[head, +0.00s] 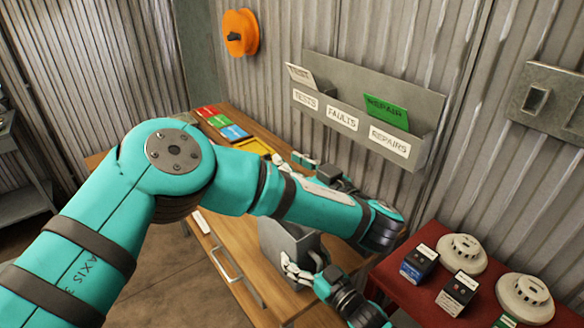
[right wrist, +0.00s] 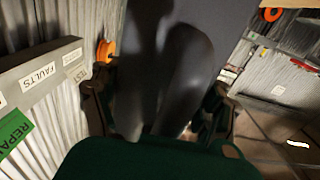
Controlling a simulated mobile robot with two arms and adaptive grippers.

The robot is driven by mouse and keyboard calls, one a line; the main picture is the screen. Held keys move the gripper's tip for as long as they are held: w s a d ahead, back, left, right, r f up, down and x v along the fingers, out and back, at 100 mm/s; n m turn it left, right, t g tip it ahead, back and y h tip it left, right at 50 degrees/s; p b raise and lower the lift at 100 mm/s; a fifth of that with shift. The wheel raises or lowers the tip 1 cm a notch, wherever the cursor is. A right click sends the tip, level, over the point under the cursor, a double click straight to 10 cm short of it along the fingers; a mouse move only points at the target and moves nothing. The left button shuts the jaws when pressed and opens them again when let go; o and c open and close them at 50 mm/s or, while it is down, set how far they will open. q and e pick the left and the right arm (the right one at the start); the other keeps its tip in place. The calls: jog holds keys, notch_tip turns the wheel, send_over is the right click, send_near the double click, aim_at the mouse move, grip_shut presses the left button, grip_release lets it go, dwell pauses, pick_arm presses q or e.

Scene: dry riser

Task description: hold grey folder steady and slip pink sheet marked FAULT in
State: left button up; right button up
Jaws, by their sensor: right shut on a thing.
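The grey folder (head: 274,241) stands at the near end of the wooden bench, partly hidden by my left arm. My right gripper (head: 296,270) is shut on its lower right part. In the right wrist view the folder (right wrist: 188,75) is a large dark grey shape between the two fingers of my right gripper (right wrist: 160,105). My left gripper (head: 292,161) is over the bench near the wall, above and behind the folder; its opening is too small and covered to tell. I see no pink sheet marked FAULT in either view.
A grey wall rack (head: 322,92) has slots labelled TESTS, FAULTS and REPAIRS; a pale sheet (head: 301,75) and a green REPAIR sheet (head: 386,111) stand in it. Coloured cards (head: 220,124) lie on the bench. A red table (head: 407,258) at right holds detectors and small boxes.

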jog(key=o, duration=1.4)
